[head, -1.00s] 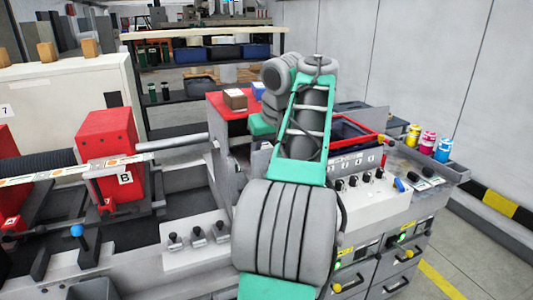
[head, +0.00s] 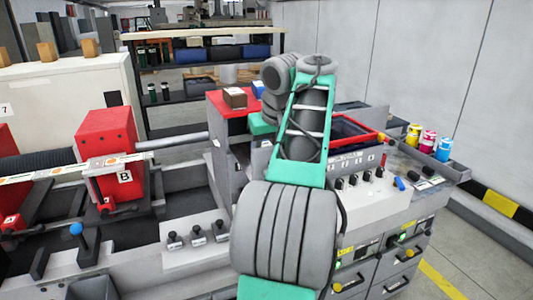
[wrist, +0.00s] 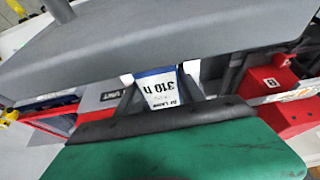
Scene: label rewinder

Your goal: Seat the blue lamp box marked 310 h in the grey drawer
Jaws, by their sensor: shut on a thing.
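The lamp box (wrist: 160,88) marked 310 h shows in the wrist view as a white label face with a blue band, its lettering upside down. My gripper (wrist: 160,73) is shut on it, with a pale fingertip on each side. In the head view my arm hides the gripper, and I cannot make out the held box there. Grey drawers (head: 403,283) with handles are in the machine's front at the lower right of the head view. They look closed, and my arm covers part of that front. I cannot tell which one is the task's drawer.
A red-rimmed dark tray (head: 350,146) lies beyond a row of black knobs. Coloured bottles (head: 428,141) stand at the right end. A red block (head: 107,140) marked B is at left. Floor is clear at right.

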